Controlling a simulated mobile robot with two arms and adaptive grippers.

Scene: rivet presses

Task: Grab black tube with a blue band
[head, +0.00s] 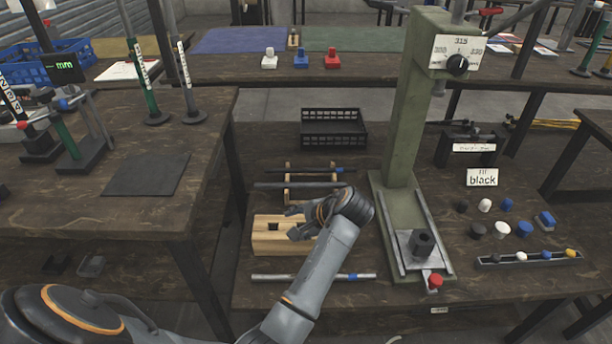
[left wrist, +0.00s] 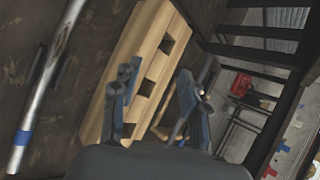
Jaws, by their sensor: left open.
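A black tube (head: 310,170) with a blue band near its right end lies across the back of a wooden rack (head: 288,194). A grey tube (head: 290,185) lies in front of it on the same rack. A silver tube (head: 300,277) with a blue band lies near the table's front; it also shows in the left wrist view (left wrist: 48,85). My left gripper (head: 296,222) is open over the wooden block with square holes (head: 272,244), in front of the rack. In the left wrist view, its spread fingers (left wrist: 155,98) are before that block (left wrist: 125,70), with nothing between them.
A green press (head: 397,130) stands right of my left arm. A black crate (head: 334,128) sits behind the rack. Several caps and a "black" sign (head: 482,178) are on the right. A separate table (head: 120,210) stands at left, with a gap between.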

